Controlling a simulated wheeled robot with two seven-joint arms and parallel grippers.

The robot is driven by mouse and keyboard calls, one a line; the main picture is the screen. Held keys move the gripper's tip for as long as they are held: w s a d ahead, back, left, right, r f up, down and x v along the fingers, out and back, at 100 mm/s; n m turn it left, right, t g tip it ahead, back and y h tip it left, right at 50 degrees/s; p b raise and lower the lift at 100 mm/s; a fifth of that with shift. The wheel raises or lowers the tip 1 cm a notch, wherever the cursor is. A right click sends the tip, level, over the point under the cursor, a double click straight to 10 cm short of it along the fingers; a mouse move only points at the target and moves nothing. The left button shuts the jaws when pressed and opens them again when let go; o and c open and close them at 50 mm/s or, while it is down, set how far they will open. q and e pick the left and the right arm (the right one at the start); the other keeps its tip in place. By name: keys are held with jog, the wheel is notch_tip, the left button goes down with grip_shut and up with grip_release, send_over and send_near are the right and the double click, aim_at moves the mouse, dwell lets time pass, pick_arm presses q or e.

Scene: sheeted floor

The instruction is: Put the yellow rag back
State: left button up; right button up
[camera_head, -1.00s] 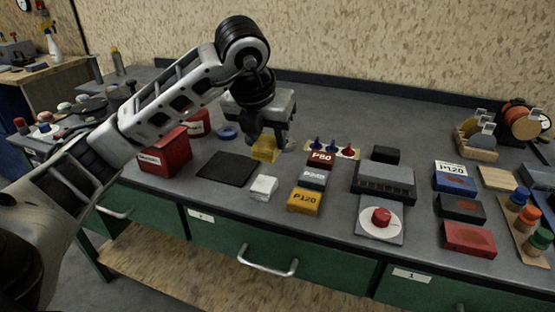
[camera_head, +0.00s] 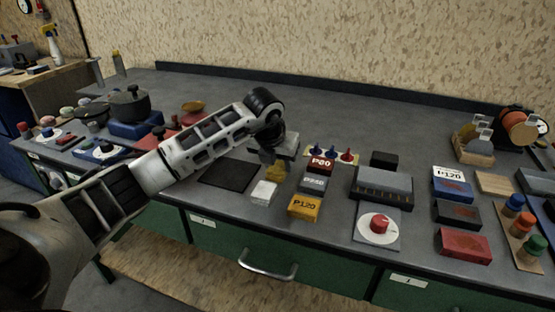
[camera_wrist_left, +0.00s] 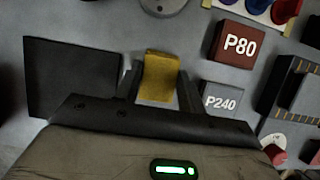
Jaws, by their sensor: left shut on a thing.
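The yellow rag (camera_wrist_left: 160,76) is a small folded block between the two fingers of my left gripper (camera_wrist_left: 160,84) in the left wrist view. In the head view the left gripper (camera_head: 276,166) is shut on the rag (camera_head: 277,173), low over the bench, behind and just right of the white block (camera_head: 264,193). Whether the rag touches the bench I cannot tell. A black square mat (camera_head: 230,174) lies flat and bare to the left of the gripper; it also shows in the left wrist view (camera_wrist_left: 68,75). My right gripper is out of view.
A grey box (camera_head: 383,183) and a red knob (camera_head: 380,222) are farther right.

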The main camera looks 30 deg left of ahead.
pick_arm(q)
jog(key=shift+f, duration=0.1)
jog(key=o, duration=0.9)
jog(key=v, duration=1.2)
jog(key=shift+s, duration=0.1)
